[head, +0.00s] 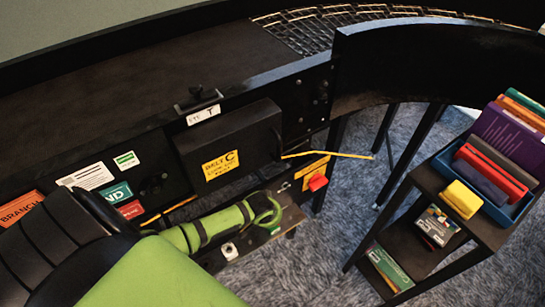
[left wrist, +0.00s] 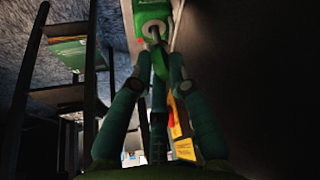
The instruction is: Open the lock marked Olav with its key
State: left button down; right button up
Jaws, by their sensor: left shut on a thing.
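In the left wrist view my left gripper (left wrist: 162,82) is shut on a small green piece (left wrist: 158,62) that looks like a key. A thin shaft runs from it towards a green block (left wrist: 142,16) with a round pale face, perhaps a lock. I cannot tell whether the shaft is inside the face or just in front of it. In the head view my left gripper (head: 270,212) is low beside the conveyor, below the black box with the yellow Belt C label (head: 221,165). The name Olav is not readable in either view. My right gripper is not in view.
A yellow rod (head: 328,154) juts out to the right of the black box. A red knob (head: 317,182) sits on a yellow plate below it. A dark shelf cart (head: 420,180) with a blue bin (head: 510,213) of coloured folders stands at right. Carpet lies between.

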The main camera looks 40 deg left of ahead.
pick_arm(q)
jog(key=shift+f+b, duration=0.9)
jog(key=shift+b, duration=0.1)
jog(key=n+y+b, duration=0.1)
jog(key=n, duration=0.2)
jog(key=shift+d+b, duration=0.15)
jog(key=shift+b, duration=0.2)
jog(key=shift+w+r+n+g+p, duration=0.1)
jog(key=shift+r+n+g+p, duration=0.25)
jog(key=shift+p, duration=0.2)
jog(key=n+y+p, duration=0.1)
jog(key=n, duration=0.2)
jog(key=shift+w+d+g, duration=0.1)
jog(key=shift+d+g, duration=0.05)
jog(key=shift+g, duration=0.2)
jog(key=shift+f+n+y, duration=0.1)
jog(key=shift+n+y, duration=0.2)
jog(key=shift+n, duration=0.55)
jog(key=n, duration=0.1)
jog(key=n+g, duration=0.1)
jog(key=shift+w+f+n+y, duration=0.15)
jog(key=shift+n+y, duration=0.15)
jog(key=shift+n+g, duration=0.4)
jog(key=shift+n, duration=0.3)
jog(key=shift+a+r, duration=0.2)
